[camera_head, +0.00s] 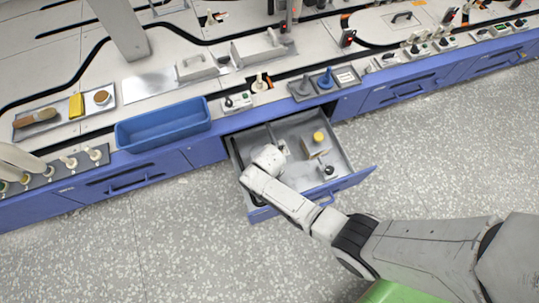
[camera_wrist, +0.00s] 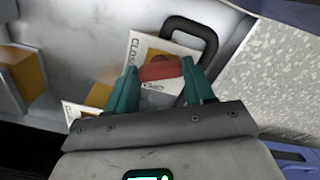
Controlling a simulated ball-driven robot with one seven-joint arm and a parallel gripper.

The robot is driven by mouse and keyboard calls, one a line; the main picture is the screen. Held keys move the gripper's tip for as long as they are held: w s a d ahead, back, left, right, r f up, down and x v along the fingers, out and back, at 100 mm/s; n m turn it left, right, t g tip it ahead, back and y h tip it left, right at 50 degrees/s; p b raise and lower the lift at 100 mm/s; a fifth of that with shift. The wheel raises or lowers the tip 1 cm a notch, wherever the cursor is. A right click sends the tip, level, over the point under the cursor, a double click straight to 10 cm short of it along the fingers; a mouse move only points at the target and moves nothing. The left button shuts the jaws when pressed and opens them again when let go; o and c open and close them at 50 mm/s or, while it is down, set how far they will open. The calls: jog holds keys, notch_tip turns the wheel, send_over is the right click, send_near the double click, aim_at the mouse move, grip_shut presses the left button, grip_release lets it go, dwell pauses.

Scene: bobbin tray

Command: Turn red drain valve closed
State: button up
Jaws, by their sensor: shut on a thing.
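The red drain valve (camera_wrist: 160,68) shows in the wrist view as a red rounded top over a whitish part, between my fingers. My gripper (camera_wrist: 159,75) has its two teal fingers on either side of it, shut on it. A white card (camera_wrist: 145,47) lettered "CLOSE…" lies just behind the valve, partly covered. In the head view my gripper (camera_head: 282,148) reaches down into the open drawer (camera_head: 342,163). The valve cannot be made out there, and its lower part is hidden by my gripper in the wrist view.
A black handle (camera_wrist: 205,38) stands close behind the valve. A tan block (camera_wrist: 24,72) is at left. The drawer also holds a yellow-topped item (camera_head: 318,137) and a black knob (camera_head: 328,170). A blue bin (camera_head: 163,125) sits on the bench at left. The speckled floor in front is clear.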

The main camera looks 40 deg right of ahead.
jog(key=m+p, duration=0.1)
jog(key=m, duration=0.4)
jog(key=shift+m, duration=0.3)
dwell(0.4)
jog(key=o, duration=1)
jog(key=shift+o, duration=0.2)
notch_tip(320, 180, up, 11)
jog(key=p, duration=0.6)
jog(key=shift+f, duration=0.1)
jog(key=s+d+r+n+t, duration=0.1)
jog(key=s+d+r, duration=0.3)
jog(key=s+r, duration=0.55)
jog(key=s+d+r+n, duration=0.25)
jog(key=s+r, duration=0.45)
jog(key=r, duration=0.5)
notch_tip(320, 180, up, 23)
jog(key=d+p, duration=0.1)
jog(key=p, duration=2.2)
jog(key=shift+r, duration=0.15)
